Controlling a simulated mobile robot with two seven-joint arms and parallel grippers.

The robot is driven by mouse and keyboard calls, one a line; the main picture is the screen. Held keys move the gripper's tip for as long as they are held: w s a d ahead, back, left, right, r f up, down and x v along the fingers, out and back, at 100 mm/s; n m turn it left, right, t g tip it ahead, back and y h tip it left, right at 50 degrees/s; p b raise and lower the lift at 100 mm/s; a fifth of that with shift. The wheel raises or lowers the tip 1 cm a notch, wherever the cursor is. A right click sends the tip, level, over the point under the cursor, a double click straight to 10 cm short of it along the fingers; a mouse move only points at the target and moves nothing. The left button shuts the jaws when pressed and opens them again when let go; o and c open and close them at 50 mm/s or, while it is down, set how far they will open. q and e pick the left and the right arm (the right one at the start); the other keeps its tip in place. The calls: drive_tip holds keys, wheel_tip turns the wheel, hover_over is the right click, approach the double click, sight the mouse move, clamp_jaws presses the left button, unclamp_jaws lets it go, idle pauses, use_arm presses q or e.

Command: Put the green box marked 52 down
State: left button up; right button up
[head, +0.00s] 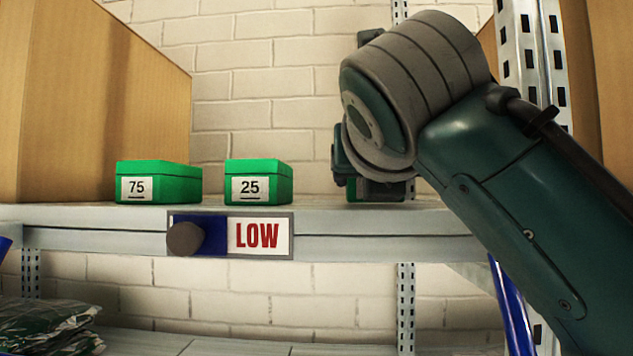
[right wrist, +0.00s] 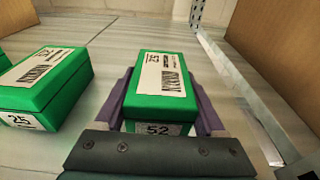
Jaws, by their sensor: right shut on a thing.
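The green box marked 52 (right wrist: 160,104) lies between the two fingers of my right gripper (right wrist: 164,92) in the right wrist view. The gripper is shut on its sides. White labels show on its top and near end. The box sits level at or just above the shelf; I cannot tell whether it touches. In the head view my right gripper (head: 374,182) is at shelf height, right of the box marked 25, and my wrist hides most of it and the box. My left gripper is not in view.
Green boxes marked 75 (head: 158,183) and 25 (head: 258,182) stand on the metal shelf (head: 350,222), left of my right gripper. A LOW sign (head: 258,236) is on the shelf edge. A large brown carton (head: 90,100) stands left. A perforated upright (head: 530,60) is at right.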

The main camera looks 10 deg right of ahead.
drive_tip(key=shift+f, duration=0.15)
drive_tip(key=o, duration=1.3)
drive_tip(key=shift+s+a+b, duration=0.1)
drive_tip(key=shift+s+b, duration=0.2)
drive_tip(key=shift+s, duration=0.05)
drive_tip(key=b+v, duration=0.5)
drive_tip(key=v, duration=0.6)
drive_tip(key=shift+s, duration=0.15)
